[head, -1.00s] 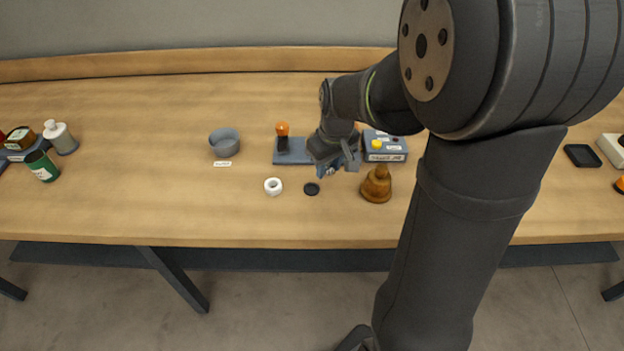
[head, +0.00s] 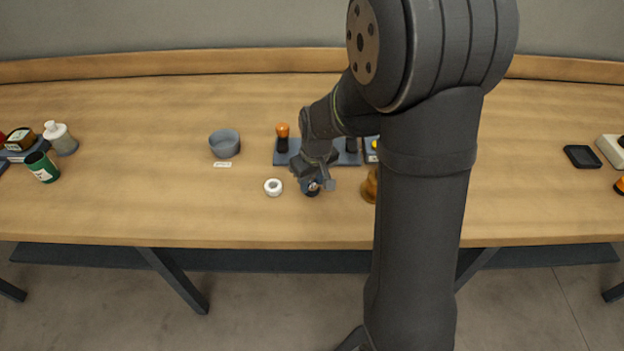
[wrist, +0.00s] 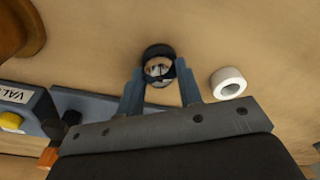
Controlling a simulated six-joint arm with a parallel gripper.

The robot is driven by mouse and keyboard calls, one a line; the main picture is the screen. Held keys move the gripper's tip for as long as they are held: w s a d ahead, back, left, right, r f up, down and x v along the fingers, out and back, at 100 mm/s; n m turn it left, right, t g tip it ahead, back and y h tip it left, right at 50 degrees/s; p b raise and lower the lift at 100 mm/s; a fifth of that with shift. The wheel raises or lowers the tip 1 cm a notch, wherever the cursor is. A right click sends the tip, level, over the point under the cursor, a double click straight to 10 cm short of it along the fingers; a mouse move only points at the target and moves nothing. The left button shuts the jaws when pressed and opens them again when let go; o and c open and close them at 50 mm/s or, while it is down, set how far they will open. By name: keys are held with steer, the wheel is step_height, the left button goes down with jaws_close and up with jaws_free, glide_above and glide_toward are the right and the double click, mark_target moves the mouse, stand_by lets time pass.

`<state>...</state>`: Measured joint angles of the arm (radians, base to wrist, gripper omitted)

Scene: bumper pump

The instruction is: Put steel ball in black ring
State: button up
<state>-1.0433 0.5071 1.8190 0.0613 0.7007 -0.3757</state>
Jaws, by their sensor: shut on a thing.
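The steel ball (wrist: 160,71) shows between my gripper's fingertips in the wrist view, shiny and mirror-like. My gripper (wrist: 161,75) is shut on it. The black ring (wrist: 158,51) shows just beyond the ball in the wrist view, partly covered by it. In the head view my gripper (head: 317,186) is over the black ring (head: 312,193), which is mostly hidden by the fingers. I cannot tell whether the ball touches the ring or is just above it.
A white ring (head: 273,187) lies close to the left of my gripper, also in the wrist view (wrist: 228,83). A brown wooden bell-shaped object (head: 369,188) stands to the right, partly behind my arm. A grey bowl (head: 224,143) stands at the left. The front table is clear.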

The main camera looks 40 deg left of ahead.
mark_target(315, 188)
steer(key=shift+f, duration=0.15)
steer(key=o, duration=1.1)
steer(key=shift+c, duration=0.2)
step_height(315, 188, up, 12)
steer(key=d, duration=0.1)
steer(key=shift+s+d+r, duration=0.15)
steer(key=shift+d+r, duration=0.1)
steer(key=f, duration=0.4)
steer(key=a+f, duration=0.1)
steer(key=f, duration=0.7)
steer(key=shift+a+f, duration=0.25)
steer(key=shift+r, duration=0.25)
